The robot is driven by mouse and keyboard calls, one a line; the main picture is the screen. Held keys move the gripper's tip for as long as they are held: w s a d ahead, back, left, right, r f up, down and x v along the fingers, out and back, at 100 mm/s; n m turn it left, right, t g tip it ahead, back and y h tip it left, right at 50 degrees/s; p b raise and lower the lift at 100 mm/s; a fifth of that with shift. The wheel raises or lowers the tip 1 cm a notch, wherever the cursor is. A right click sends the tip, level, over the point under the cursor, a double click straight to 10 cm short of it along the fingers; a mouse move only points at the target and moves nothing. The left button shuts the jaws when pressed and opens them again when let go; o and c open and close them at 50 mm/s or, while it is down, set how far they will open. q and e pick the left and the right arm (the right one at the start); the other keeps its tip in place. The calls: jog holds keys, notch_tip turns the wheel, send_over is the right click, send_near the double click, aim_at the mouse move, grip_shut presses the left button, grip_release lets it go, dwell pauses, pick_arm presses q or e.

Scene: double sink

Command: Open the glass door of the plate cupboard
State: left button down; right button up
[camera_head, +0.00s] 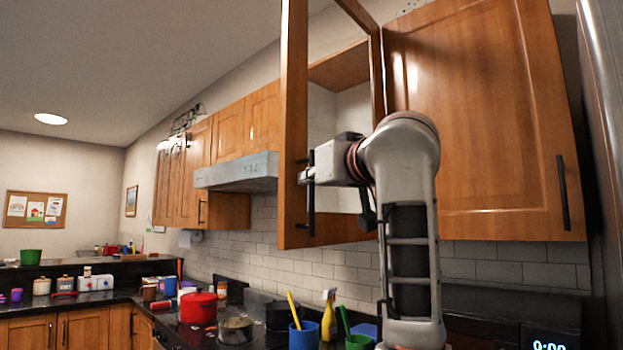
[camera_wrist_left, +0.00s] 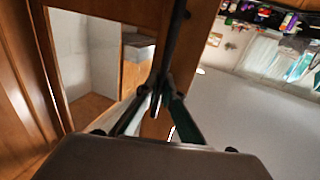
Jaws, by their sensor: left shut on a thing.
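The glass door (camera_head: 294,110) of the plate cupboard (camera_head: 338,68) stands swung out from the cupboard, its wooden frame seen at a steep angle. Its dark bar handle (camera_head: 311,215) is upright near the lower part of the frame. My left gripper (camera_head: 308,174) is shut on this handle, with the arm coming up in front of the cupboard. In the left wrist view the fingers (camera_wrist_left: 157,98) close around the dark handle (camera_wrist_left: 178,40), beside the wooden door frame (camera_wrist_left: 200,30). The glass itself is hard to make out. My right gripper is not in view.
A shut wooden cupboard door (camera_head: 475,110) is on the right. A range hood (camera_head: 236,172) is to the left. Below, the counter holds a red pot (camera_head: 198,308), a grey pan (camera_head: 236,330), a blue cup (camera_head: 304,336) and a yellow spray bottle (camera_head: 329,318).

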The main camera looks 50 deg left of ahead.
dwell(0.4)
pick_arm(q)
jog(key=c, duration=2.2)
grip_release()
jog(key=shift+d, duration=0.1)
jog(key=v, duration=1.2)
